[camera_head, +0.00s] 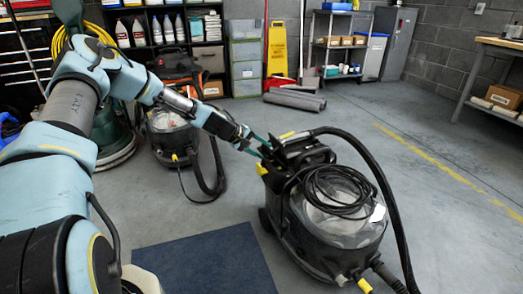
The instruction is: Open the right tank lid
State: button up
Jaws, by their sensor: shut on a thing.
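The right machine (330,235) is a black floor cleaner with a clear tank cover (335,195). A coiled black cable lies over its top. A black upper part (300,152) stands at its rear left, with a yellow piece on its left edge. My gripper (262,148), with teal fingers, reaches in from the left and is shut at the left edge of this black upper part. The exact grip spot is small and partly hidden. Whether this part belongs to the tank lid, and whether the lid is raised, I cannot tell.
A similar machine (172,135) stands behind my arm to the left. A black hose (385,190) arches over the right machine's right side. A dark blue mat (205,262) lies in front. Shelves (180,40) line the back wall. Floor on the right is clear up to a workbench (495,75).

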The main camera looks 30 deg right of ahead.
jog(key=p+v, duration=0.1)
jog(key=v, duration=0.9)
jog(key=shift+a+r+p, duration=0.25)
jog(key=shift+a+p, duration=0.05)
jog(key=shift+p, duration=0.1)
jog(key=s+a+r+m+y, duration=0.1)
jog(key=s+a+r+y, duration=0.25)
jog(key=s+a, duration=0.55)
jog(key=s+a+r+t+y, duration=0.1)
jog(key=s+a+r+y, duration=0.3)
jog(key=a, duration=1)
jog(key=s+a+r+m+y, duration=0.15)
jog(key=s+a+r, duration=0.25)
jog(key=s+a, duration=0.5)
notch_tip(320, 180, up, 27)
jog(key=w+a+p, duration=0.1)
jog(key=a+p, duration=0.1)
jog(key=p, duration=2.5)
jog(key=shift+w+n+y, duration=0.3)
jog(key=shift+w+n, duration=0.05)
jog(key=shift+n, duration=0.1)
